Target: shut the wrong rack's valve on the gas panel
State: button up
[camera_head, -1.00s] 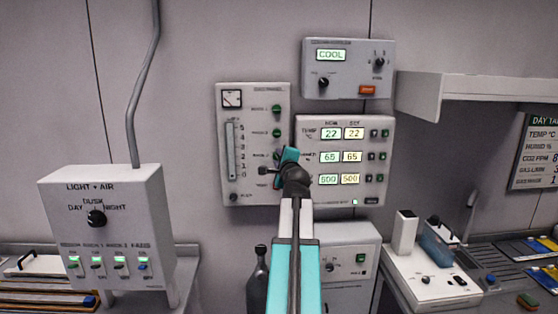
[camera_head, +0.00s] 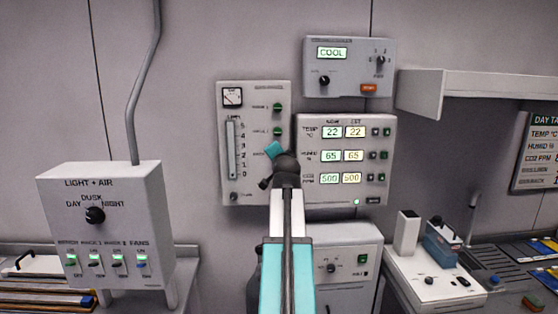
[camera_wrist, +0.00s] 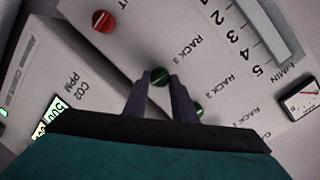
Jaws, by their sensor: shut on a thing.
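The pale gas panel (camera_head: 257,92) hangs on the wall with a gauge, a flow scale and a column of valve knobs. In the wrist view the panel (camera_wrist: 180,25) appears turned round. My gripper (camera_wrist: 161,80) is shut on a green valve knob (camera_wrist: 160,74), beside what reads as the RACK 3 label (camera_wrist: 206,50). Another green knob (camera_wrist: 197,108) lies just past the right finger. A red knob (camera_wrist: 103,20) sits apart at upper left. In the head view my gripper (camera_head: 273,149) covers the panel's lower knobs; the upper two green knobs (camera_head: 277,107) show. The held knob's exact angle is unclear.
A readout panel (camera_head: 383,200) stands close on the right, with a COOL box (camera_head: 345,85) above it. A light and air box (camera_head: 135,205) is at left. A shelf (camera_head: 470,86) juts out at right above a cluttered bench.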

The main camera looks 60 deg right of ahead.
jog(key=shift+n, duration=0.7)
jog(key=shift+g, duration=0.3)
jog(key=o, duration=1)
jog(key=shift+o, duration=0.2)
jog(key=shift+a+b, duration=0.1)
jog(key=shift+b, duration=0.2)
jog(key=b+v, duration=0.2)
jog(key=v, duration=1.1)
jog(key=shift+s+a+f+b, duration=0.15)
jog(key=shift+s+a+b, duration=0.15)
jog(key=shift+b, duration=0.1)
